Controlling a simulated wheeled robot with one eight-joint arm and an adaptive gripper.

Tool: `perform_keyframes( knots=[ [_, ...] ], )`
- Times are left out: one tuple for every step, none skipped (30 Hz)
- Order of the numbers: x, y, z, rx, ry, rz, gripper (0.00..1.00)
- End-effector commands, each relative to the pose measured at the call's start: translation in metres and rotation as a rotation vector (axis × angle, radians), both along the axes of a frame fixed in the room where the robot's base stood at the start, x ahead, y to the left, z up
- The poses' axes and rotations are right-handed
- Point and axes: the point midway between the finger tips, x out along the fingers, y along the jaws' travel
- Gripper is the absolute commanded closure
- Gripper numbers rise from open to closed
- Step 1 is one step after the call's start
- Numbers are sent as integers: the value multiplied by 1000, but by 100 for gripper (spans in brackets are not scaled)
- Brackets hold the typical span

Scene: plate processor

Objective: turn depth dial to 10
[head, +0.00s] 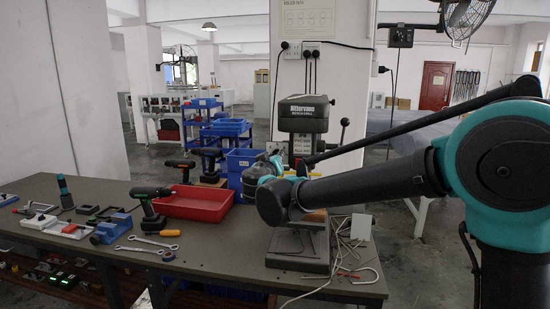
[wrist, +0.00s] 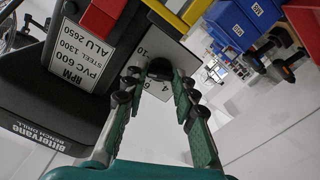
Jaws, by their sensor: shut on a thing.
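The depth dial (wrist: 160,68) is a dark round knob on a pale plate (wrist: 170,48) with printed numbers, in the upper middle of the wrist view. The pointer's setting is hidden. The plate belongs to the bench drill (head: 303,114), which also fills the left of the wrist view (wrist: 85,60). In the head view my arm hides the dial and fingertips.
The drill base (head: 300,252) stands on the grey workbench (head: 215,262), with loose cables (head: 345,262) at its right. A red tray (head: 195,203), a cordless drill (head: 150,207) and wrenches (head: 148,249) lie left. Blue bins (head: 240,165) stand behind. A yellow bar (wrist: 203,10) runs near the dial.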

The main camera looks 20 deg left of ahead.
Motion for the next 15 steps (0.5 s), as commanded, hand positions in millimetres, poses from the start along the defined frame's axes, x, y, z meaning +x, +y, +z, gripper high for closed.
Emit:
perform_keyframes(
  knots=[
    [-1,-1,-2,44,13,-1,100],
    [-1,-1,-2,72,20,-1,100],
    [-1,-1,-2,108,28,-1,100],
    [-1,-1,-2,136,34,-1,100],
    [-1,-1,-2,163,41,-1,100],
    [-1,-1,-2,198,49,-1,100],
    [-1,-1,-2,225,55,-1,100],
    [-1,-1,-2,251,61,-1,100],
    [-1,-1,-2,284,69,-1,100],
    [-1,-1,-2,308,74,-1,100],
    [-1,-1,-2,331,79,-1,100],
    [-1,-1,-2,361,86,-1,100],
    [-1,-1,-2,381,91,-1,100],
    [-1,-1,-2,403,96,-1,100],
    [-1,-1,-2,428,102,-1,100]
  ],
)
